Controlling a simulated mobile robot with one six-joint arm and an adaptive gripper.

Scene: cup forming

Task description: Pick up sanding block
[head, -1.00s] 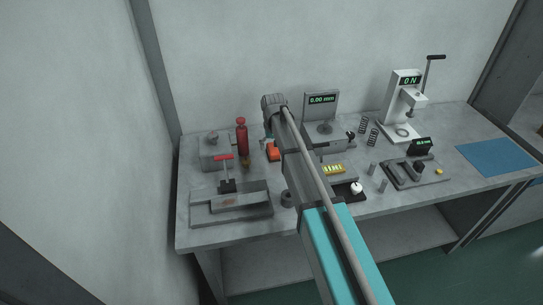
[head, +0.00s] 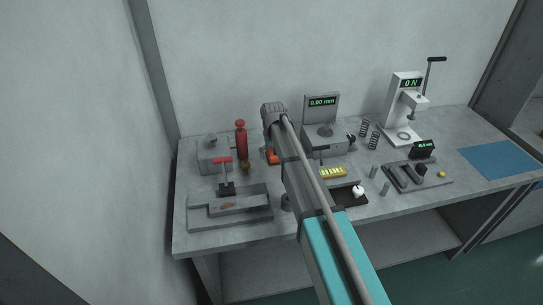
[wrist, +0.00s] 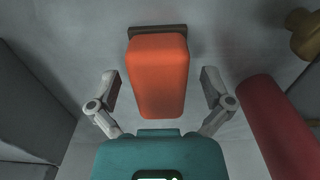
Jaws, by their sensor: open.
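The sanding block (wrist: 158,75) has an orange body with a dark strip along its far edge in the wrist view. In the head view only a small orange part of the block (head: 273,157) shows beside my arm. My gripper (wrist: 161,88) is open, with one finger on the left of the block and one on the right. Gaps show between the fingers and the block, and nothing is held. In the head view my arm hides most of the gripper.
A red bottle-like object (head: 241,139) stands close left of the block; its red body (wrist: 278,125) shows right of my gripper in the wrist view. A grey box (head: 213,155) stands further left. A gauge stand (head: 322,125) is behind and right of the arm.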

